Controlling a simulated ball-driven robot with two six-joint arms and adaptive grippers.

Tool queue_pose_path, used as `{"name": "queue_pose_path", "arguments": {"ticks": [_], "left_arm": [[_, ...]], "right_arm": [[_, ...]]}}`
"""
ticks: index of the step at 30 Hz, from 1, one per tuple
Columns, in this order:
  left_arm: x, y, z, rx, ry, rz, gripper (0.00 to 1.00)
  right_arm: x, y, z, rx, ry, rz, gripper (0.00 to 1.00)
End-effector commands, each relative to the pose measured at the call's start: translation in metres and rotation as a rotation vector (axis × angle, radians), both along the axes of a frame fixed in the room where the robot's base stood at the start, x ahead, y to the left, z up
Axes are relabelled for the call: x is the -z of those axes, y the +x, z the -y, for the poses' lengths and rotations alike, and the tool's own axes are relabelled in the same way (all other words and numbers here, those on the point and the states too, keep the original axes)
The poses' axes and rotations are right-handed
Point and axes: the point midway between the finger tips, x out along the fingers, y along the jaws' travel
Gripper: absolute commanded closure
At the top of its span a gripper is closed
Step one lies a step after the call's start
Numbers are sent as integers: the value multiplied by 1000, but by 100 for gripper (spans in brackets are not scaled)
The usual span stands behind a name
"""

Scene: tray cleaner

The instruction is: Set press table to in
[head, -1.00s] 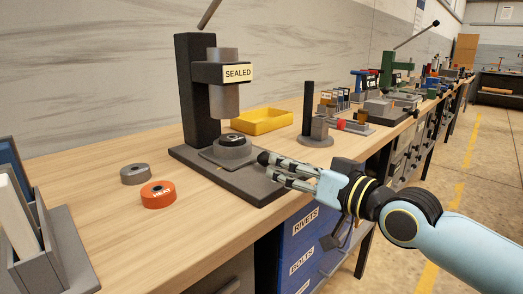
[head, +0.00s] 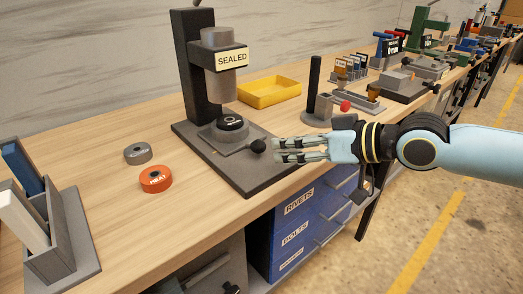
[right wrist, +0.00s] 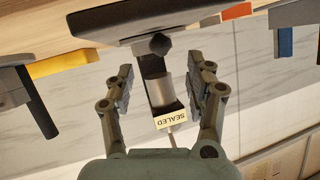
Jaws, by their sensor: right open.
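A dark press with a "SEALED" label (head: 232,58) stands on a flat dark base (head: 265,180) on the bench. Its press table (head: 228,136) sits low on that base under the grey ram and carries a round, black-topped piece (head: 230,123). A black ball knob (head: 258,146) on a thin rod sticks out from the table toward my right gripper (head: 277,150). The gripper is open, its fingertips just right of the knob, apparently not gripping it. In the upside-down right wrist view, the knob (right wrist: 160,44) shows beyond and between the spread fingers (right wrist: 166,75). My left gripper is out of view.
An orange "HEAT" puck (head: 155,179) and a grey puck (head: 138,153) lie left of the press. A yellow tray (head: 270,92) is behind it, a black post (head: 314,85) to its right. A rack (head: 60,245) stands front left. Blue drawers (head: 300,225) are below the bench edge.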

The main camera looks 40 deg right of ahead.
Motion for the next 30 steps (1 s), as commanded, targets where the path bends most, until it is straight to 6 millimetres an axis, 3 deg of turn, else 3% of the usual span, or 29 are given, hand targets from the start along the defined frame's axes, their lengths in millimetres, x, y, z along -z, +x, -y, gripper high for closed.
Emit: {"name": "queue_pose_path", "arguments": {"ticks": [1,3,10,23,30], "left_arm": [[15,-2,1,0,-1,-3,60],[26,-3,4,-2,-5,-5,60],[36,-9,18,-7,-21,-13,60],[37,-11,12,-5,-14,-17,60],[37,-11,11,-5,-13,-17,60]], "right_arm": [[11,11,-3,6,5,6,45],[16,24,-9,4,7,6,45],[26,58,-21,4,4,4,45],[30,69,-26,0,1,2,45],[30,69,-25,0,1,2,74]]}}
